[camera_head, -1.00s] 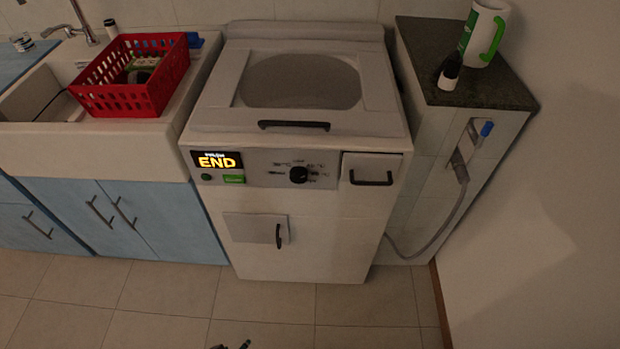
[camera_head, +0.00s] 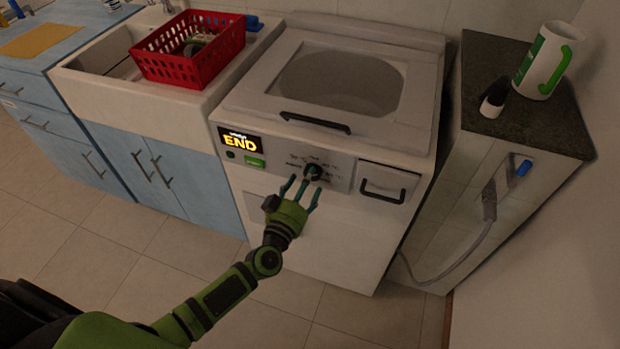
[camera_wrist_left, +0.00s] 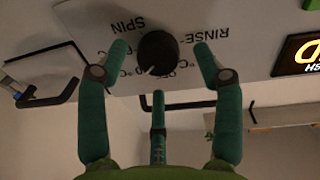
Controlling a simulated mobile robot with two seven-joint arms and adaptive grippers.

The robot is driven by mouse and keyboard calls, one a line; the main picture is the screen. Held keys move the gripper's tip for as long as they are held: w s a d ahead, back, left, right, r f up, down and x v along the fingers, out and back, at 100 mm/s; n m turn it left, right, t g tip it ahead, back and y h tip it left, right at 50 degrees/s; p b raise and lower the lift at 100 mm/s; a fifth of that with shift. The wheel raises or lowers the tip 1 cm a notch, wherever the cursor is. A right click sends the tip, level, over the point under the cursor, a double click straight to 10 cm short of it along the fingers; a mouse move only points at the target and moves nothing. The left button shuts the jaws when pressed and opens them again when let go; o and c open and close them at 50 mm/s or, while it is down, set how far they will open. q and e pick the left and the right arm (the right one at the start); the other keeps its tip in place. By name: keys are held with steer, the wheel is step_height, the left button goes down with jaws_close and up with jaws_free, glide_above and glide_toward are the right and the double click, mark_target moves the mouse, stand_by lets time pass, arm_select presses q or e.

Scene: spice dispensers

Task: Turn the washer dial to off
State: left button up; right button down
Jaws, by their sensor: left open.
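The white washer (camera_head: 262,193) stands in the middle of the head view, with a lit END display (camera_head: 240,142) at the left of its front panel. Its black dial (camera_head: 314,172) is on the panel right of the display. In the left wrist view the dial (camera_wrist_left: 158,53) shows upside-down labels around it, SPIN and RINSE among them, and a white pointer mark. My left gripper (camera_head: 303,186) is open in front of the dial. In the left wrist view its green fingers (camera_wrist_left: 160,60) are spread on both sides of the dial, apparently without touching it. My right gripper is not visible.
A drawer with a black handle (camera_head: 383,192) is right of the dial. A black lid handle (camera_head: 315,123) is above it. A counter at right holds a mug (camera_head: 545,62) and a small bottle (camera_head: 494,100).

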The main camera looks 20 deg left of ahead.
arm_select(q)
steer(key=shift+w+d, duration=0.2)
steer(key=shift+w, duration=0.7)
steer(key=c, duration=1.2)
steer(key=shift+o, duration=0.2)
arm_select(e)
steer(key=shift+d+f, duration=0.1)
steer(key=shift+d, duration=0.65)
arm_select(q)
steer(key=shift+f+n, duration=0.1)
steer(key=shift+n, duration=0.3)
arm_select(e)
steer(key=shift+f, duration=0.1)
arm_select(q)
steer(key=shift+n+t+b, duration=0.3)
steer(key=shift+n+b, duration=1.1)
steer(key=shift+n, duration=3.2)
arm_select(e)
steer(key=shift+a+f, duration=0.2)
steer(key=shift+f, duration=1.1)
